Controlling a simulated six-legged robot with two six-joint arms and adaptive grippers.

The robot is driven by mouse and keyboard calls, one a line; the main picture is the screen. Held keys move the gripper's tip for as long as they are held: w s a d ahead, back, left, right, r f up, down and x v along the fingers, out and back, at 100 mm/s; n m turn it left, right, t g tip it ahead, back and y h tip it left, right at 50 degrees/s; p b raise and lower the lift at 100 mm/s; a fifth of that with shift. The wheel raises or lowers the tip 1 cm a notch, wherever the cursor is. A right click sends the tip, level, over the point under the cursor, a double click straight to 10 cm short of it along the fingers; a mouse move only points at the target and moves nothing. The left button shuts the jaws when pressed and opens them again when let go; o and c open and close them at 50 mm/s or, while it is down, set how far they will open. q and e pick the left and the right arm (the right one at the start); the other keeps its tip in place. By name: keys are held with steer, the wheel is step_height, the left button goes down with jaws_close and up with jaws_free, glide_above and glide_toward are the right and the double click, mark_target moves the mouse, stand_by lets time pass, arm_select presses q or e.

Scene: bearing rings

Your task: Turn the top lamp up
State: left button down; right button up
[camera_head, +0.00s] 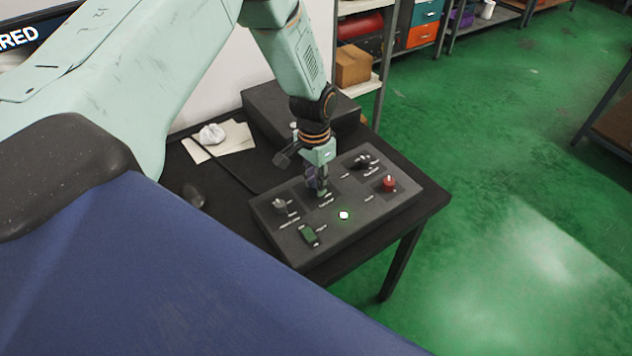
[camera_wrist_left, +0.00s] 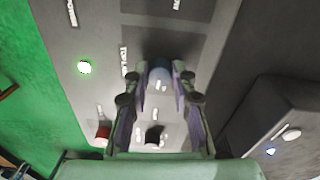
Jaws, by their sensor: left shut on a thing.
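A dark control panel (camera_head: 350,229) lies on a black table, with switches and knobs on top. My left gripper (camera_head: 319,188) points down at the middle of the panel. In the left wrist view, my left gripper (camera_wrist_left: 160,88) has its two fingers on either side of a rounded grey-blue knob (camera_wrist_left: 159,72) and is shut on it. A partly covered label starting "TOP LA" (camera_wrist_left: 124,62) is printed beside this knob. The fingers hide much of the knob in the head view, so its turn angle cannot be told. My right gripper is in neither view.
A dark box (camera_head: 262,112) stands behind. Crumpled white material (camera_head: 212,134) lies at the back left.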

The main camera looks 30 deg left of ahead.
mark_target(315, 183)
arm_select(q)
steer(key=shift+s+m, duration=0.1)
steer(key=shift+m, duration=0.8)
steer(key=c, duration=1.1)
jaws_free()
step_height(315, 183, up, 12)
steer(key=shift+w+a, duration=0.2)
steer(key=shift+a, duration=0.05)
